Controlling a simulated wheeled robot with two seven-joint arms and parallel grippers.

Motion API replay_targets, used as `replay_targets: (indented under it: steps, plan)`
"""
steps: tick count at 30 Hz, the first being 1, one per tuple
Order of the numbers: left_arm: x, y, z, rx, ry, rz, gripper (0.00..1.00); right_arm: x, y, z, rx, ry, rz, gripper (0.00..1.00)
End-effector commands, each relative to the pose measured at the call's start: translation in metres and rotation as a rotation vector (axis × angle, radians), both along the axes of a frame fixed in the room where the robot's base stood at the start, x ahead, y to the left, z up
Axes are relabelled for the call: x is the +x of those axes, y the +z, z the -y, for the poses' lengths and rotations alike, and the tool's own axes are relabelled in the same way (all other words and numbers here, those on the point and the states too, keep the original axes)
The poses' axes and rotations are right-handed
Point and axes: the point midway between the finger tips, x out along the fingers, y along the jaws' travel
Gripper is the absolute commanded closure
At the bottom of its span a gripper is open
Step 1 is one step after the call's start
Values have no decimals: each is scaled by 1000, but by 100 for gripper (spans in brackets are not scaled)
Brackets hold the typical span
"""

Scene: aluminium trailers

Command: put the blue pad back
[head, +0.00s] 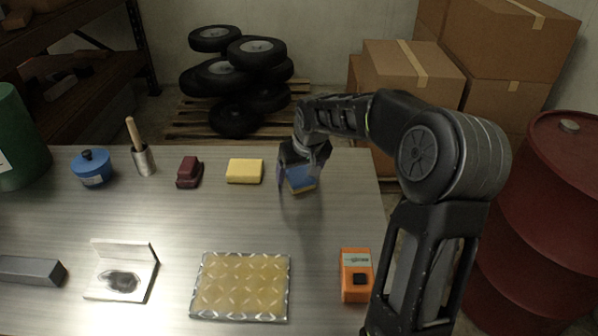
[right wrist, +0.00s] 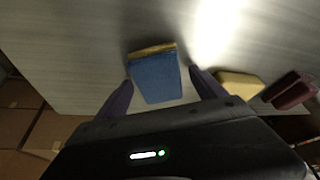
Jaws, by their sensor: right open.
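The blue pad (head: 301,182) has a tan layer along one edge and is at the back right of the metal table. It also shows in the right wrist view (right wrist: 156,78). My right gripper (head: 297,172) is above and around it, with its fingers apart. In the right wrist view, the open fingers (right wrist: 160,88) are on either side of the pad, with gaps visible beside it. Whether the pad rests fully on the table is partly hidden by the gripper in the head view. My left gripper is not in view.
A yellow sponge (head: 244,171) and a dark red block (head: 189,172) are left of the pad. A tread plate (head: 241,287), an orange device (head: 356,275) and a white angled piece (head: 124,270) are nearer. The table's right edge is close to the pad.

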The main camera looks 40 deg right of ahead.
Motion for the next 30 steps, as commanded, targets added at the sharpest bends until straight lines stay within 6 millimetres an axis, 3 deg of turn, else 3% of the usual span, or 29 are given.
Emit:
replay_targets:
  steps: [8, 21, 30]
  plan:
    - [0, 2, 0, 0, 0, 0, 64, -4, 14, -1, -1, -1, 3, 20]
    - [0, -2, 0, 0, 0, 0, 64, -35, 93, -11, -1, 0, 5, 20]
    - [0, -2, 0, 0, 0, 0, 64, -44, 114, -14, 0, 0, 0, 20]
